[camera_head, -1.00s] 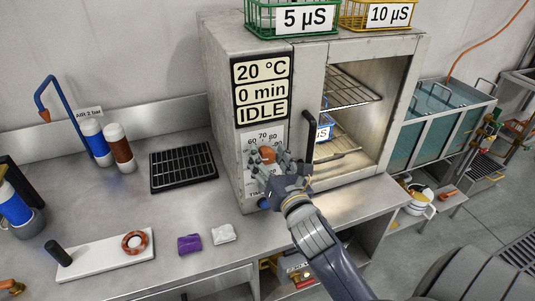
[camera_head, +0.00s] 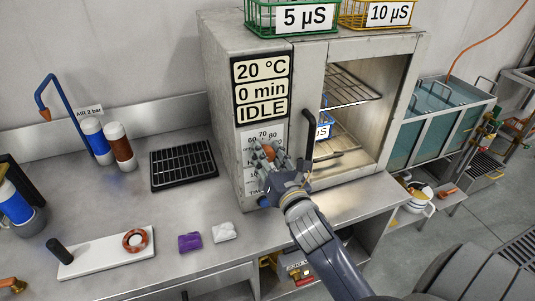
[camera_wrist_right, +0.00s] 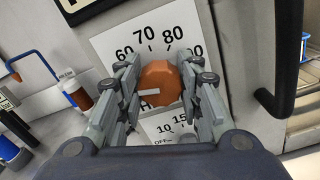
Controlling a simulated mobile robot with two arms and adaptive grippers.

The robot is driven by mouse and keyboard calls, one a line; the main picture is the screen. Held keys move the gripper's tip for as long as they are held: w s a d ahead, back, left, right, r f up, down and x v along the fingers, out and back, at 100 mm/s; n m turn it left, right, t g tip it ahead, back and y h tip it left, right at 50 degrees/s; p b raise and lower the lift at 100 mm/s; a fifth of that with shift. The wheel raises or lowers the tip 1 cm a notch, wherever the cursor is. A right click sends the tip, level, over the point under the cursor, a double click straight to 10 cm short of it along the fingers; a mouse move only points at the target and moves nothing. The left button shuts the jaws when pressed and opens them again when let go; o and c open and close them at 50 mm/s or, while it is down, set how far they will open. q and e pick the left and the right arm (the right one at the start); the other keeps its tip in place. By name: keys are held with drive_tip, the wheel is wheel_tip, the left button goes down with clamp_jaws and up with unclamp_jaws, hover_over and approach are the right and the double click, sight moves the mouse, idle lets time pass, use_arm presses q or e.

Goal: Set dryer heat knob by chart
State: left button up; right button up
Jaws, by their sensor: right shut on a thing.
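The dryer (camera_head: 225,110) stands on the bench, its display (camera_head: 262,90) reading 20 °C, 0 min, IDLE. The orange-brown heat knob (camera_wrist_right: 161,84) sits on a white dial plate (camera_wrist_right: 109,46) with 60, 70 and 80 readable. The knob's white mark points left, below the 60 in the right wrist view. My right gripper (camera_head: 268,160) is shut on the knob, one finger on each side; it also shows in the right wrist view (camera_wrist_right: 160,90). A second dial (camera_wrist_right: 172,128) below, with 10, 15 and OFF, is partly hidden by my gripper. My left gripper is out of view. No chart is identifiable.
The dryer's dark handle (camera_head: 309,135) is close to the right of my gripper, beside the open chamber with wire racks (camera_head: 350,90). Green (camera_head: 265,18) and yellow (camera_head: 350,17) baskets stand on top. A black grid tray (camera_head: 183,165) and purple (camera_head: 189,242) and white cloths lie on the bench.

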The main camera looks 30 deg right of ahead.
drive_tip(key=m+p, duration=0.2)
drive_tip(key=m, duration=0.1)
drive_tip(key=shift+r, duration=0.15)
drive_tip(key=m+p, duration=0.1)
drive_tip(key=m, duration=0.3)
drive_tip(key=shift+d+p, duration=0.1)
drive_tip(key=shift+p, duration=0.3)
drive_tip(key=m+p, duration=0.1)
drive_tip(key=m, duration=0.2)
drive_tip(key=shift+m, duration=0.4)
drive_tip(key=m+p, duration=0.2)
drive_tip(key=m, duration=0.2)
drive_tip(key=shift+m, duration=0.3)
drive_tip(key=m+p, duration=0.1)
drive_tip(key=m, duration=0.3)
drive_tip(key=shift+f+p, duration=0.2)
drive_tip(key=shift+p, duration=0.1)
drive_tip(key=m+p, duration=0.1)
drive_tip(key=m, duration=0.3)
drive_tip(key=m+p, duration=0.2)
drive_tip(key=m, duration=0.2)
drive_tip(key=shift+f, duration=0.1)
drive_tip(key=shift+m+p, duration=0.55)
drive_tip(key=shift+m, duration=1.35)
drive_tip(key=shift+f+m, duration=0.1)
drive_tip(key=shift+m, duration=0.2)
